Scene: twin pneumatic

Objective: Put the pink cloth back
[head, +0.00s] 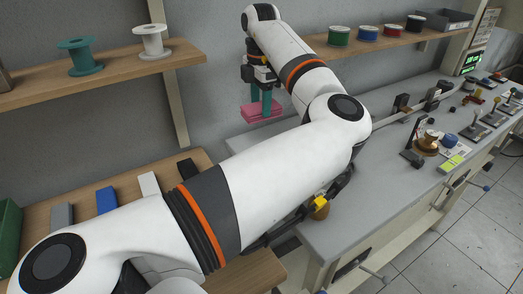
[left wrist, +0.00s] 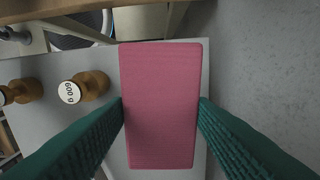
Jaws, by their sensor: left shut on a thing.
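The pink cloth (head: 262,114) looks like a folded, flat rectangular pad. My left gripper (head: 261,100), with green fingers, is shut on it and holds it near the back wall, by the far left end of the grey bench. In the left wrist view the pink cloth (left wrist: 161,140) lies between the two green fingers of my left gripper (left wrist: 161,103), which press its long sides. A grey surface shows beneath it; the gap between them is hard to judge. My right gripper is not in view.
A wall shelf (head: 110,76) carries a green spool (head: 82,57) and a white spool (head: 152,42). Another shelf (head: 365,47) holds several coloured spools. Tools stand along the right of the grey bench (head: 365,195). A weight (left wrist: 82,88) stands left of the cloth in the wrist view.

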